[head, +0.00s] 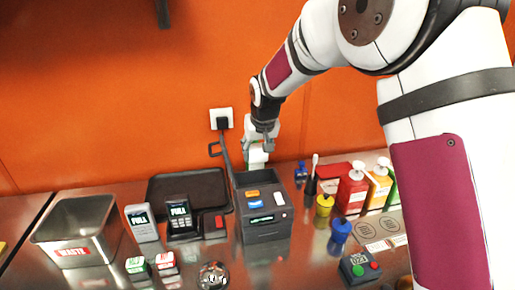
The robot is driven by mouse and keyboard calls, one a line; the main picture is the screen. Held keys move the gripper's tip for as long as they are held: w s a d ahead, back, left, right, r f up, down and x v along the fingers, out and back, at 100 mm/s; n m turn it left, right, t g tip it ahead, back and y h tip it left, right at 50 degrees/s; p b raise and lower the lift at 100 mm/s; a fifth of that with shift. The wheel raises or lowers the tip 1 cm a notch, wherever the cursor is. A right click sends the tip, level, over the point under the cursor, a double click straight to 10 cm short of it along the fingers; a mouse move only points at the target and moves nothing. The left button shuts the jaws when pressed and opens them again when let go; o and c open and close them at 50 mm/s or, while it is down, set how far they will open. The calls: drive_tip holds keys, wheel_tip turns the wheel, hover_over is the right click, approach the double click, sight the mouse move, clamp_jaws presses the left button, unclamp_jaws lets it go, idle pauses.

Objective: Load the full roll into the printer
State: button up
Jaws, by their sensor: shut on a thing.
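My gripper (262,146) is above the back of the printer, shut on a small white roll (256,158) with a greenish edge. Part of the roll is hidden by the fingers. I cannot tell whether the roll touches the printer. The printer's inside is mostly hidden from this angle.
A steel waste bin (75,236) stands at the left. Small green and red labelled items (138,266) sit in front. A plugged socket (221,118) is on the orange wall.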

drive_tip(key=shift+f+b, duration=1.55)
drive_tip(key=shift+f, duration=4.4)
drive_tip(key=o, duration=1.3)
drive_tip(key=shift+r, duration=0.1)
drive_tip(key=shift+r+p, duration=1.2)
drive_tip(key=shift+r, duration=3.2)
